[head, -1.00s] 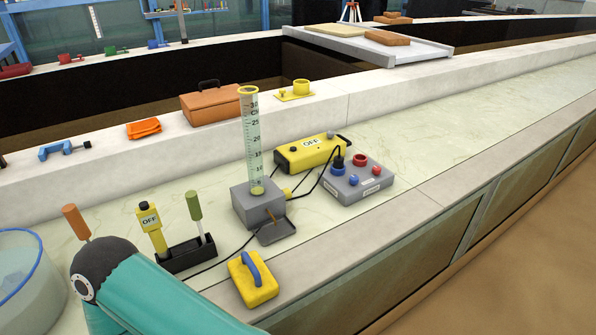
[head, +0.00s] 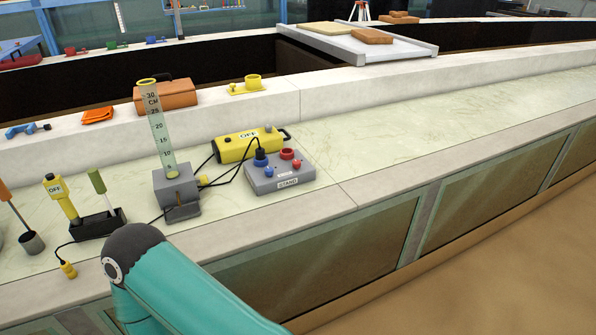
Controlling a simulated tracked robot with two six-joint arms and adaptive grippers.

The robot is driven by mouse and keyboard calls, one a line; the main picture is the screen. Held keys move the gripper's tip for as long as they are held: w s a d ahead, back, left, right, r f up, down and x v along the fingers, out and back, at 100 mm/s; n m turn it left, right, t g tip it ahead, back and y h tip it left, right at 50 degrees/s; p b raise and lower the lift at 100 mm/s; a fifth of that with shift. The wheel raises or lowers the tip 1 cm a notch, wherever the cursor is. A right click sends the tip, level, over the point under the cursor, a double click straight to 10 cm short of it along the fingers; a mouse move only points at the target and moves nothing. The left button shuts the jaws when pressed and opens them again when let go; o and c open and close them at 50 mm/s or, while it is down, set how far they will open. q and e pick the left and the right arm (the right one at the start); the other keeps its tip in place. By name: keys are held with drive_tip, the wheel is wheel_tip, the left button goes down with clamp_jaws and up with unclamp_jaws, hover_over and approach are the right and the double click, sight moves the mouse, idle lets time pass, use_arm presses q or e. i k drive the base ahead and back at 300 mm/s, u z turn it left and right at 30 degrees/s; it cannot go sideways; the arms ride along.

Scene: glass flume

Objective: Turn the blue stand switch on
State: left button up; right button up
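The grey box marked STAND (head: 285,182) sits on the pale bench top. A small blue switch knob (head: 268,170) is on its front left. Behind it is a blue socket (head: 261,161) with a black plug and cable in it. A red socket (head: 288,154) and a small red knob (head: 297,164) are to the right. The blue knob's setting is too small to read. A teal arm link of mine with a dark joint crosses the bottom, left of and nearer than the box. Neither gripper is in view.
A yellow unit marked OFF (head: 235,148) lies behind the box. A tall measuring cylinder (head: 157,130) stands on a grey block (head: 177,190) to the left. A black holder (head: 95,225) and grey cup (head: 31,242) are farther left. The bench right of the box is clear.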

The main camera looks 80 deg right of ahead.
sight(269, 171)
drive_tip(key=z, duration=0.45)
drive_tip(key=k, duration=0.2)
drive_tip(key=z, duration=1)
drive_tip(key=i, duration=0.8)
drive_tip(key=z, duration=0.15)
drive_tip(key=k, duration=0.85)
drive_tip(key=z, duration=0.25)
drive_tip(key=i, duration=0.85)
drive_tip(key=u, duration=0.15)
